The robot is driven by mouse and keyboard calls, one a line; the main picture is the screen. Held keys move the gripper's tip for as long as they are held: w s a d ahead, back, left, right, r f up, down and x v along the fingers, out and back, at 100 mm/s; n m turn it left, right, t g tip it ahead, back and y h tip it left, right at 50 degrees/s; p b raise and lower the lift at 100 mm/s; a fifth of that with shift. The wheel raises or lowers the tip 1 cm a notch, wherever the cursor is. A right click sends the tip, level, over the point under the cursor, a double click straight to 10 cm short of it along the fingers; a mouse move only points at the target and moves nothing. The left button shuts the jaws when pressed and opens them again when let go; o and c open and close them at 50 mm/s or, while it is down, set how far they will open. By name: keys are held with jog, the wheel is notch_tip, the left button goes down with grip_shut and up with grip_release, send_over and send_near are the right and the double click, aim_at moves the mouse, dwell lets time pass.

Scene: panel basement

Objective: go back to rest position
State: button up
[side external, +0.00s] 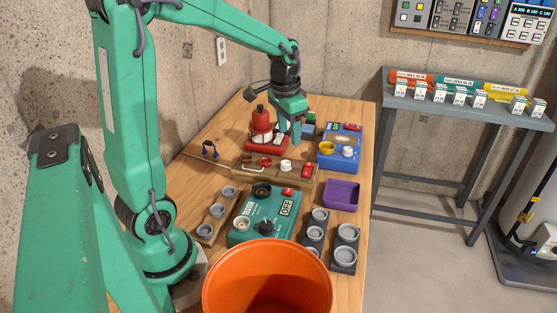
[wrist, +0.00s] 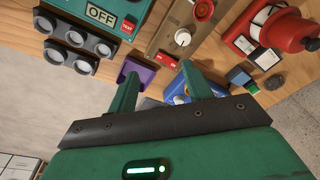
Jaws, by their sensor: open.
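My gripper (side external: 288,133) hangs above the back of the wooden table, pointing down, at the end of my green arm. It appears between the red bottle device (side external: 262,128) and the blue box (side external: 342,145). In the wrist view my gripper's two green fingers (wrist: 160,75) stand apart with nothing held between them. The purple tray (wrist: 136,72) and part of the blue box (wrist: 178,92) show behind the fingers. Whether the fingertips touch anything cannot be told.
A teal OFF box (side external: 265,218) stands mid-table, with grey cup holders (side external: 345,250) beside it and a wooden switch panel (side external: 275,172) behind. The purple tray (side external: 342,195) is at the right edge. An orange bucket (side external: 267,280) stands in front. A grey shelf (side external: 450,110) is to the right.

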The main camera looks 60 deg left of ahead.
jog(key=s+d+r+t, duration=0.2)
jog(key=s+d+r, duration=0.1)
jog(key=s+d, duration=0.3)
jog(key=s+d+r+t, duration=0.2)
jog(key=s+d+r, duration=0.1)
jog(key=s+d, duration=0.3)
jog(key=shift+s, duration=1.15)
jog(key=shift+d, duration=0.1)
dwell(0.4)
